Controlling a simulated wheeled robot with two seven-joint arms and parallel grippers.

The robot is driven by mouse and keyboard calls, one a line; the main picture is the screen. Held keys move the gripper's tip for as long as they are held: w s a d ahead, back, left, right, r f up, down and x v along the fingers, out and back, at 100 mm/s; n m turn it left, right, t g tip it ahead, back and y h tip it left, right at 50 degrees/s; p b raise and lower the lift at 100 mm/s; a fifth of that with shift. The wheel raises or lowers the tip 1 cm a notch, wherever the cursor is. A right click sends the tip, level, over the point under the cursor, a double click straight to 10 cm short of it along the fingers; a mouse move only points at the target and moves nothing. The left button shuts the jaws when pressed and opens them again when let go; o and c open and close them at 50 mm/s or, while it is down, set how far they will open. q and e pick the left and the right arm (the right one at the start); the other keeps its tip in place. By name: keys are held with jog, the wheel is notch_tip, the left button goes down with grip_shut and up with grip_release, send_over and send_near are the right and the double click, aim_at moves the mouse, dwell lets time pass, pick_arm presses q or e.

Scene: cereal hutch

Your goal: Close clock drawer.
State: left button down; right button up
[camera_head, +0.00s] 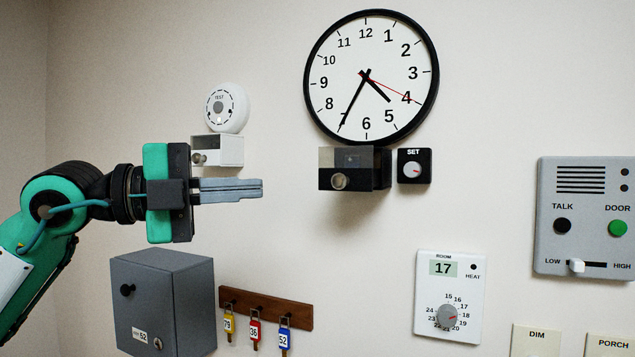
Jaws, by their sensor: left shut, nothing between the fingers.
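A round black-rimmed wall clock (371,77) hangs high in the middle of the head view. Just below it a small dark drawer (355,168) with a round knob (339,181) sticks out from the wall. A black SET dial (414,166) is right of the drawer. My left gripper (262,189) is shut and empty. It points right, to the left of the drawer at about the knob's height, with a visible gap between them. My right gripper is not in view.
A white round detector (227,107) and a small white box (218,151) are behind and above my left gripper. A grey key cabinet (163,300) and a key rack (266,309) are below. A thermostat (449,296) and an intercom (586,217) are at the right.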

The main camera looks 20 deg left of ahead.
pick_arm(q)
jog(key=a+y, duration=0.1)
jog(key=p, duration=0.7)
send_near(345, 181)
jog(key=shift+n+t, duration=0.3)
jog(key=x, duration=0.5)
jog(key=shift+w+d+f, duration=0.1)
jog(key=shift+d+f, duration=0.1)
jog(key=shift+d, duration=0.15)
